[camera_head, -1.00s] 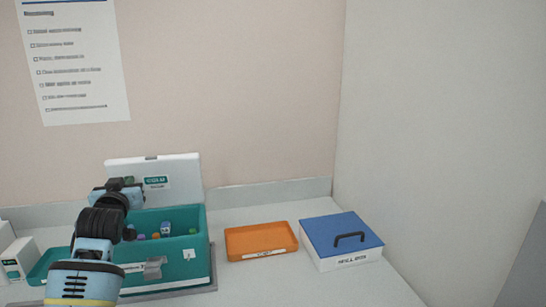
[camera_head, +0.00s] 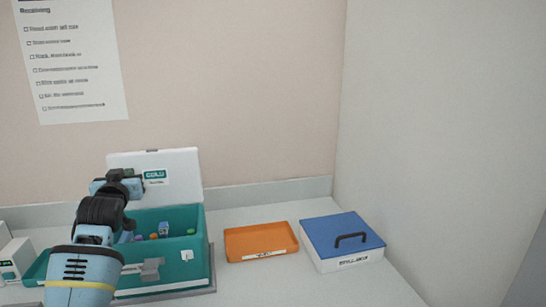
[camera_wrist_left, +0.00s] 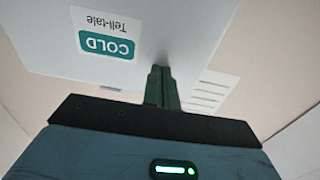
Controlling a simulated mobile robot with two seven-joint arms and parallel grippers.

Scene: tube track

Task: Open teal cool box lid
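The teal cool box (camera_head: 185,250) stands on the counter at the left with its white lid (camera_head: 180,167) raised, near upright at the back. Several small coloured caps or vials show inside the box. My left gripper (camera_head: 134,180) is in front of the lid's inner face. In the left wrist view the fingers (camera_wrist_left: 161,80) are shut together, with nothing visible between them. Their tips are at the white lid (camera_wrist_left: 190,25), close to its "COLD Tell-tale" label; I cannot tell whether they touch it. My right gripper is not in view.
An orange tray (camera_head: 262,241) sits right of the box. Farther right is a white box with a blue lid (camera_head: 342,232) and dark handle. A small white carton (camera_head: 17,258) stands at the far left. Counter in front of the tray is clear.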

